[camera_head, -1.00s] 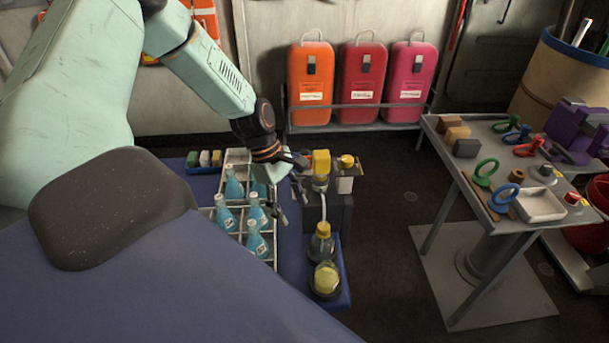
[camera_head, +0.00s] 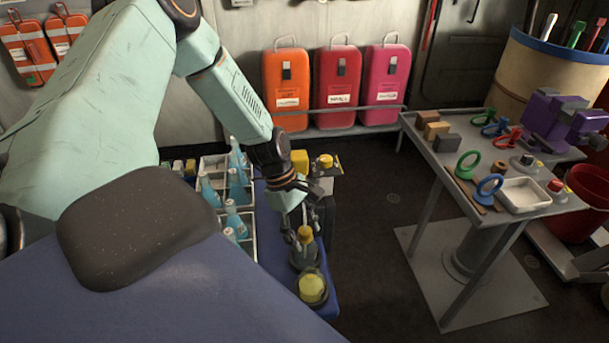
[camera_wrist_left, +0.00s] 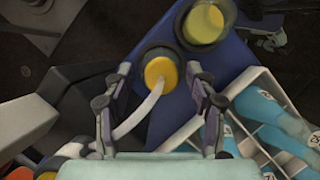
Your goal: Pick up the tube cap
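The tube cap (camera_head: 305,235) is yellow and sits on a dark-based flask on the blue bench. In the left wrist view the tube cap (camera_wrist_left: 160,72) is a round yellow disc with a pale tube curving from it. My left gripper (camera_head: 302,222) points down over the cap, its fingers apart. In the left wrist view the left gripper (camera_wrist_left: 158,80) is open, one finger on each side of the cap; I cannot tell whether either touches it. My right gripper is out of view.
A second yellow-topped vessel (camera_head: 312,287) stands just in front. A white rack (camera_head: 247,222) of blue bottles is to the left. A yellow-topped device (camera_head: 325,161) stands behind. A grey table (camera_head: 452,180) with tools is at right, with dark floor between.

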